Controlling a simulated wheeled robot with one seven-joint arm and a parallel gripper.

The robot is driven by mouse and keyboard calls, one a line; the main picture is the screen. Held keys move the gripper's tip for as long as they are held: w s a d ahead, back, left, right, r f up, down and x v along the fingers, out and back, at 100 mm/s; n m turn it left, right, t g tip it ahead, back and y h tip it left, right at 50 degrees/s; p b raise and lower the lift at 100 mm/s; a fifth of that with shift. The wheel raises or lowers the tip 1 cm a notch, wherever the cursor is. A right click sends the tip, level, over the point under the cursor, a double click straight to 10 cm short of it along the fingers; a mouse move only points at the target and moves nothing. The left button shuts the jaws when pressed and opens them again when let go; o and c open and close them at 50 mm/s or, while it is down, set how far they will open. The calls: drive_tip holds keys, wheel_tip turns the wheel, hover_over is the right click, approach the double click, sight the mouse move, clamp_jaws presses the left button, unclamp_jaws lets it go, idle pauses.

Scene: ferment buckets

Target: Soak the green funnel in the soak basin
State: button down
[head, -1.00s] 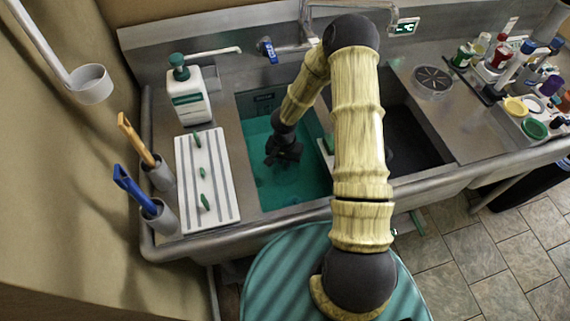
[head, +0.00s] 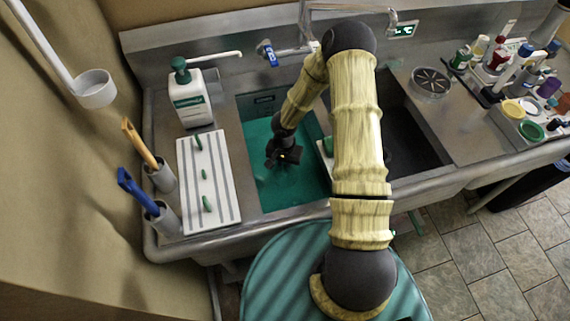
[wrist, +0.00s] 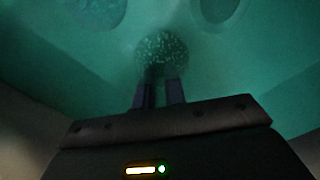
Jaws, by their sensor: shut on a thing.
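The soak basin (head: 257,185) is the left sink, with teal liquid in it. My gripper (head: 284,158) is low inside it, and the held thing is hidden in the head view. In the wrist view my gripper (wrist: 160,95) has its two fingers close together on the narrow neck of a round, flared, greenish thing, seemingly the green funnel (wrist: 160,48). Light speckles cover it, and everything there is tinted teal, so its own colour is hard to tell.
A striped white board (head: 188,190) and a soap bottle (head: 190,98) stand left of the basin. The faucet (head: 309,25) is behind it. An empty dark sink (head: 410,140) lies to the right. A dim round shape (wrist: 218,8) shows ahead in the wrist view.

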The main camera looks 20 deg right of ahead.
drive_tip(key=shift+f, duration=0.4)
idle(0.8)
drive_tip(key=shift+c, duration=0.9)
unclamp_jaws()
drive_tip(key=shift+w+r+p, duration=0.1)
drive_tip(key=shift+r+p, duration=3.95)
drive_tip(key=shift+p, duration=1.95)
